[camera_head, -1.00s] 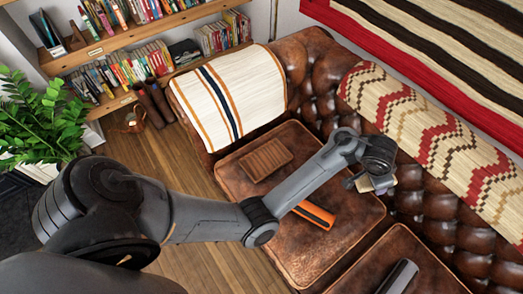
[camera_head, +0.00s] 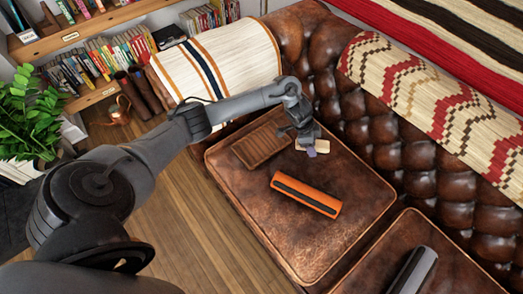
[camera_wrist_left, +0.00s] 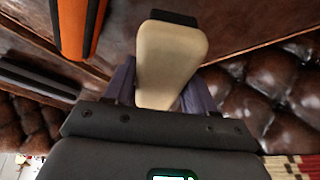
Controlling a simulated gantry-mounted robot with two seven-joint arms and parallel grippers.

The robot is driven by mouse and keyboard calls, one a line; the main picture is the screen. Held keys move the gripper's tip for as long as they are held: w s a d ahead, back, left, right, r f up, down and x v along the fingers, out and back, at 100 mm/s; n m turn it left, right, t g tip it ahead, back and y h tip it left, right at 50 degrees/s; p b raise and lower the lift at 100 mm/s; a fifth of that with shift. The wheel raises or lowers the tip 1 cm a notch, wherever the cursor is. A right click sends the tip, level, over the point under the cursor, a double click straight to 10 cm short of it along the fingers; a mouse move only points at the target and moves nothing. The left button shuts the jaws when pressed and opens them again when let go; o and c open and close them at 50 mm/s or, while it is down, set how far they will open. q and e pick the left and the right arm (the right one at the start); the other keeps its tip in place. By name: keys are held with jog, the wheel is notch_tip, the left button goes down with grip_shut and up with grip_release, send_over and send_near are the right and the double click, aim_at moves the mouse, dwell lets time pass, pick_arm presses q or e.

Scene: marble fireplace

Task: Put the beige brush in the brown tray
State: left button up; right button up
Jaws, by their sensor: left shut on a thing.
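The brown tray (camera_head: 247,154) is a small slatted wooden tray on the left part of the brown leather seat cushion. My left gripper (camera_head: 310,151) is just right of the tray in the head view, shut on the beige brush (camera_head: 324,146). The brush is partly hidden there by the gripper. In the left wrist view the beige brush (camera_wrist_left: 171,58) stands out between the purple fingers of my left gripper (camera_wrist_left: 160,90), with a dark strip at its far end. The tray is not seen in the wrist view. My right gripper is not in view.
An orange and black object (camera_head: 306,195) lies on the cushion in front of the gripper. A dark grey cylinder (camera_head: 413,270) lies on the cushion at the lower right. The tufted leather sofa back (camera_head: 385,135) rises behind. The front of the middle cushion is clear.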

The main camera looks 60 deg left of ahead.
pick_arm(q)
jog(key=s+a+f+b, duration=0.3)
jog(key=a, duration=0.6)
jog(key=b, duration=0.6)
send_over(265, 145)
jog(key=s, duration=0.1)
jog(key=f, duration=0.6)
jog(key=shift+s+a+f, duration=0.2)
jog(key=shift+a+f, duration=0.15)
notch_tip(265, 145, down, 4)
jog(key=b, duration=0.2)
jog(key=shift+b, duration=0.4)
jog(key=o, duration=1)
jog(key=shift+f, duration=0.15)
